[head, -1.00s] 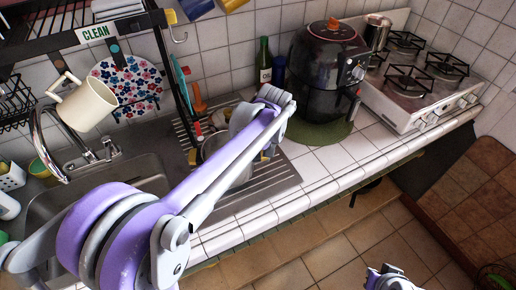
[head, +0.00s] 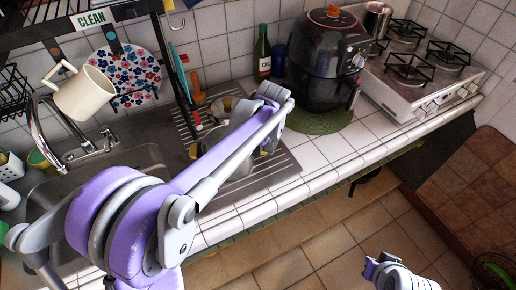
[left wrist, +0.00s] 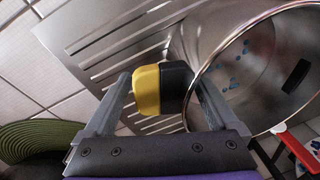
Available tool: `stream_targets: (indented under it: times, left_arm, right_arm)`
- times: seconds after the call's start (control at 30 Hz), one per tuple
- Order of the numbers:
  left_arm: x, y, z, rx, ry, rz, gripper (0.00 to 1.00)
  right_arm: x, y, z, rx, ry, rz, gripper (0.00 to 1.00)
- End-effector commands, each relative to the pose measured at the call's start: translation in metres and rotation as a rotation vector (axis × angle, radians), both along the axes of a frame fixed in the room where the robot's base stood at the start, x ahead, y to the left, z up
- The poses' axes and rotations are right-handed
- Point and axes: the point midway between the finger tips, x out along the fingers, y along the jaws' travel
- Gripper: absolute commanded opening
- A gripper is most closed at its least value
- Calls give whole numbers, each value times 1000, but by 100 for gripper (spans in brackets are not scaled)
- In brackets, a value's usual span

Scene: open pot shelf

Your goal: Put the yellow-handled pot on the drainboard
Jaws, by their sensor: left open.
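The steel pot with a yellow and black handle (left wrist: 245,70) fills the right of the left wrist view. In the head view the pot (head: 238,168) shows over the ridged drainboard (head: 283,170), partly hidden by my left arm. I cannot tell exactly how its base rests. My left gripper (left wrist: 160,82) is open, with one finger on each side of the yellow and black handle (left wrist: 147,90). The drainboard (left wrist: 110,45) lies below the handle. Part of my right gripper (head: 371,268) shows low in the head view, away from the counter; its jaws are unclear.
The sink (head: 130,165) is left of the drainboard. A black air fryer (head: 325,65) on a green mat (head: 318,122), a green bottle (head: 262,55) and a stove (head: 425,85) stand to the right. A dish rack (head: 35,35) hangs above. A red handle (left wrist: 298,148) lies near the pot.

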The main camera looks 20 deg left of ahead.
Motion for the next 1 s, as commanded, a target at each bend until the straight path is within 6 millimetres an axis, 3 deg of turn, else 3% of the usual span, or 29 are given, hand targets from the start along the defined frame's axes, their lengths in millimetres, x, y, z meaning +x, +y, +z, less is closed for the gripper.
stream_targets:
  times: [0.27, 0.7, 1.0]
  left_arm:
    - [0, -3, 18, 0, 0, -1, 93]
    - [-1, -17, 105, 0, 0, -1, 93]
    - [-2, -20, 122, 0, 0, 0, 93]
  right_arm:
    - [1, 0, 4, 0, -3, 0, 0]
    - [4, 0, 12, 0, -8, 0, 0]
    - [5, 0, 14, 0, -9, 0, 0]
